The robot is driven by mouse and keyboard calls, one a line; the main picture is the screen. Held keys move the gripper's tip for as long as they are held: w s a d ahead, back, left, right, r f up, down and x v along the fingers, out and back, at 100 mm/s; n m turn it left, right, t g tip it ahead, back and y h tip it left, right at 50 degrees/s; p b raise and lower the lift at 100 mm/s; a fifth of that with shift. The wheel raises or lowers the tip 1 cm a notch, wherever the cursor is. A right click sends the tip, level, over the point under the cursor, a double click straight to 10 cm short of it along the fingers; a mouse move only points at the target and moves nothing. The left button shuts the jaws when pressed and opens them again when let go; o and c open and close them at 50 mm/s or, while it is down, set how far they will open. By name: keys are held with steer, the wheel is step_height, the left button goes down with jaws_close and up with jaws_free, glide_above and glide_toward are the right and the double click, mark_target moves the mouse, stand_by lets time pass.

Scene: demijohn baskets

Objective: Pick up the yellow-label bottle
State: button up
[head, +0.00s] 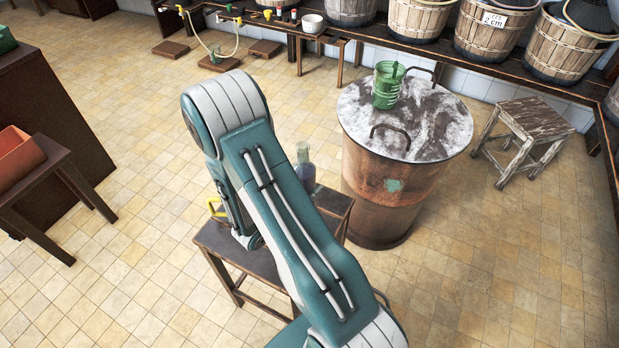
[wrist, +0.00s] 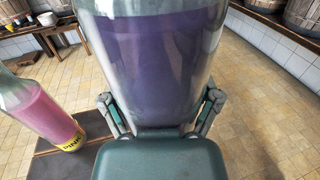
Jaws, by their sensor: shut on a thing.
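A glass bottle of purple liquid (wrist: 152,60) fills the middle of the wrist view, between the fingers of my gripper (wrist: 162,115). My gripper is shut on it. No label shows on its visible side. A second bottle, with pink liquid (wrist: 40,108) and a yellow label (wrist: 73,141) with dark lettering, stands at the left, apart from the fingers. In the head view a bottle with bluish-purple liquid (head: 304,172) shows behind my arm; I cannot tell if it is the held one. My arm hides the gripper's grasp there.
The bottles are at a small dark table (head: 222,240), also in the wrist view (wrist: 88,160). A metal-topped drum (head: 440,125) with a green basket-like vessel (head: 386,86) stands behind right. A wooden stool (head: 535,118) is farther right. Tiled floor is clear at front left.

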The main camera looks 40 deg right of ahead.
steer(key=shift+s+a+r, duration=0.4)
steer(key=shift+s+a, duration=0.15)
steer(key=shift+a, duration=0.05)
steer(key=shift+s+a+r, duration=0.35)
steer(key=shift+s+a, duration=0.15)
steer(key=shift+a, duration=0.05)
steer(key=w+a+r+n+t+y, duration=0.4)
steer(key=w+a+n+t+y, duration=0.2)
steer(key=w+a+t, duration=0.1)
steer(key=w+a+r+n+t+y, duration=0.4)
steer(key=w+a+n+t+y, duration=0.2)
steer(key=w+a, duration=0.3)
steer(key=shift+a+n+t+y, duration=0.3)
steer(key=shift+a+n+t, duration=0.2)
steer(key=shift+a+t, duration=0.45)
